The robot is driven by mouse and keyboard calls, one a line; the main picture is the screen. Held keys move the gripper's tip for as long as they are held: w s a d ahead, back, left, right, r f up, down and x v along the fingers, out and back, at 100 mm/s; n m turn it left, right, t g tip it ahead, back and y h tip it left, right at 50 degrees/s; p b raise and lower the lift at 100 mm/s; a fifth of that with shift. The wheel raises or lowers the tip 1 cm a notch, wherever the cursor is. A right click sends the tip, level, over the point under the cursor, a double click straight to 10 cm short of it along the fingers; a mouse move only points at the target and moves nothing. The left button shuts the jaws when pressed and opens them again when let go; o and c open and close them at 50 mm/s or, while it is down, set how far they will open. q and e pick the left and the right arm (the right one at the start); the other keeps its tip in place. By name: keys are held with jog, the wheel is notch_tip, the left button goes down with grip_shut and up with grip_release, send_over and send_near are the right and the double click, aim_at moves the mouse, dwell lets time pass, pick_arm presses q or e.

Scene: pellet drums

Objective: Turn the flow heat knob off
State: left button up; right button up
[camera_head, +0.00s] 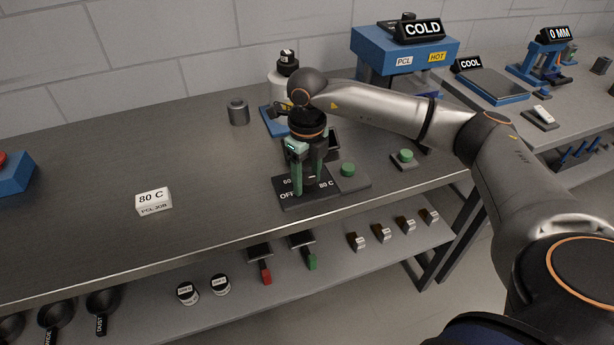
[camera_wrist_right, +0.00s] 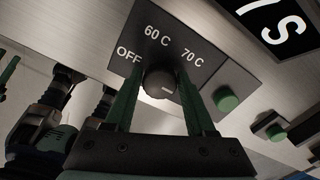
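The flow heat knob (camera_wrist_right: 160,82) is a dark round knob on a black panel (camera_head: 295,201). What looks like my left gripper (camera_wrist_right: 10,75) is cut off at the wrist view's left edge.
A green button (camera_head: 348,169) sits right beside the panel, and another (camera_head: 405,155) lies farther right. A white 80 C block (camera_head: 153,201) stands to the left. A bottle (camera_head: 284,85) and a grey cylinder (camera_head: 238,112) stand behind. The left benchtop is mostly clear.

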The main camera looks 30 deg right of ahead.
grip_shut()
